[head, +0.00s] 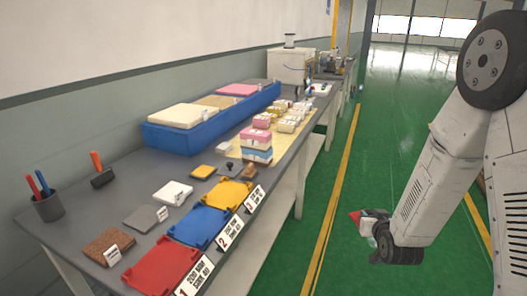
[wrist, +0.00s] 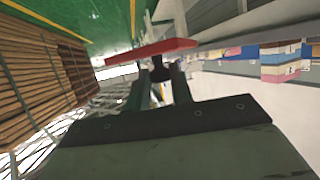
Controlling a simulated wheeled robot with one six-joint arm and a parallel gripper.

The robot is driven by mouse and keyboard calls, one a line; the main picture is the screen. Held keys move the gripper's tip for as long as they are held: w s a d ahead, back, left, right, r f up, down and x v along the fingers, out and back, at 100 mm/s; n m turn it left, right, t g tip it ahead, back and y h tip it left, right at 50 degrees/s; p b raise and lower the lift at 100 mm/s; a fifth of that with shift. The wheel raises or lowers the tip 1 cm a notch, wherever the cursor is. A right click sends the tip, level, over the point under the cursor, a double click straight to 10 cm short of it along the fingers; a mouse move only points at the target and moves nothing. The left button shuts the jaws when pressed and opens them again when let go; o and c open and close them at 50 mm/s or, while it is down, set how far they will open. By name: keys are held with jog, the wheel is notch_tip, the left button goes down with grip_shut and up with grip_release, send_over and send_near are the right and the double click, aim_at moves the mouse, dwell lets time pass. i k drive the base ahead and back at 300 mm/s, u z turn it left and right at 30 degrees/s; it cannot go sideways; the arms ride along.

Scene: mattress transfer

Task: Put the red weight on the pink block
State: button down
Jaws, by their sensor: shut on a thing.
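My gripper (head: 369,231) is over the green floor to the right of the table, apart from it. It is shut on the red weight (head: 356,217). In the wrist view the weight (wrist: 148,51) appears as a thin red plate, its dark knob between the fingers (wrist: 163,88). A pink block (head: 255,135) is on top of a stack with cream and blue layers, near the table's front edge. The stack's pink top also shows at the right of the wrist view (wrist: 280,48). Another pink block (head: 262,121) lies just behind the stack.
The grey table (head: 60,221) carries red (head: 160,266), blue (head: 203,228) and yellow trays (head: 229,194) along its front. A long blue bin (head: 187,143) holds cream, tan and pink pads. Several small blocks (head: 288,117) lie behind the stack. Open floor (head: 335,230) separates my arm from the table.

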aim_at(255, 132)
jog(key=u, duration=0.1)
jog(key=k, duration=0.35)
jog(key=z, duration=0.75)
jog(key=i, duration=1.25)
jog(key=u, duration=0.45)
